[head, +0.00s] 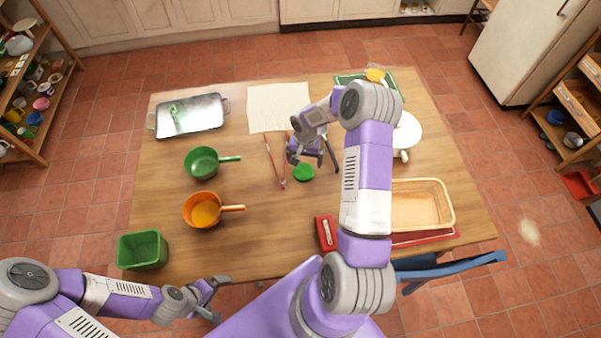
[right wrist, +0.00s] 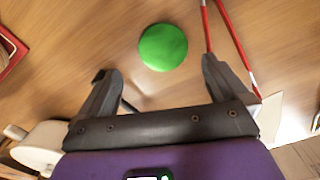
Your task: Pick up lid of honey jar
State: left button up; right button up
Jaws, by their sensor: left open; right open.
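A round green lid (head: 304,172) is on the middle of the wooden table. It also shows as a flat green disc in the right wrist view (right wrist: 163,47). I cannot tell whether a jar is under it. My right gripper (head: 312,158) is open and empty, close to the lid on its far side. In the right wrist view the lid is just beyond the gap between the open fingertips (right wrist: 160,72), apart from both. My left gripper (head: 218,299) is open and empty near the table's front edge, far from the lid.
Red tongs-like sticks (head: 275,160) lie just left of the lid. A green pan (head: 202,162), orange pan (head: 202,213) and green bin (head: 143,250) stand left. A red box (head: 326,233) and wicker basket (head: 425,205) are right. A cloth (head: 278,106) and metal tray (head: 190,115) lie behind.

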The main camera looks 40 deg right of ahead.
aim_at(303, 172)
jog(key=shift+s+f, duration=0.1)
jog(key=shift+f, duration=0.75)
jog(key=f, duration=0.5)
jog(key=shift+w+a+f, duration=0.1)
jog(key=shift+w+f, duration=0.15)
jog(key=shift+f, duration=0.1)
jog(key=c, duration=0.9)
